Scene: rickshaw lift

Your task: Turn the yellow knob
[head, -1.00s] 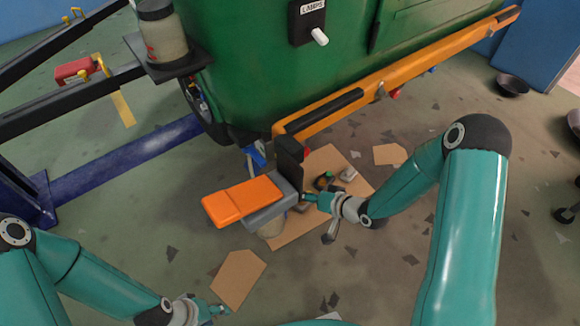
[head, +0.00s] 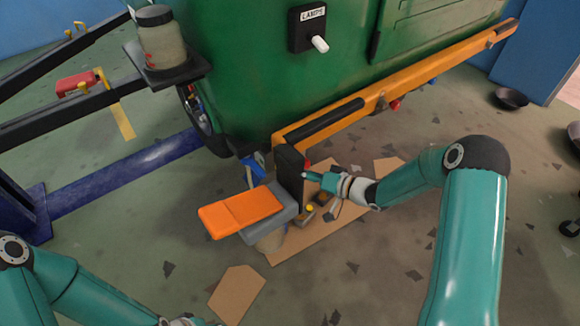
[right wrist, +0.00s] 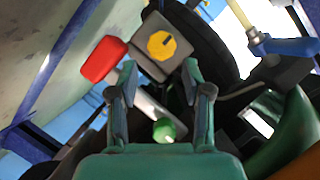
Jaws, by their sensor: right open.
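In the right wrist view the yellow knob (right wrist: 161,44), round with a dark mark, sits on the face of a grey box (right wrist: 150,62). My right gripper (right wrist: 160,82) is open and empty, its two fingers pointing towards the box with the knob just beyond the tips. A green knob (right wrist: 164,130) shows between the fingers, nearer the camera. In the head view my right gripper (head: 308,176) is beside the black post under the orange rail. A small yellow spot (head: 310,208) shows below it; I cannot tell if it is the same knob. My left gripper (head: 182,321) is cut off at the bottom edge.
A red part (right wrist: 102,60) sits beside the grey box. In the head view an orange pad (head: 240,210) juts out left of the black post (head: 289,175). The green body (head: 270,60) and orange rail (head: 400,85) stand behind. Floor at the lower right is open.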

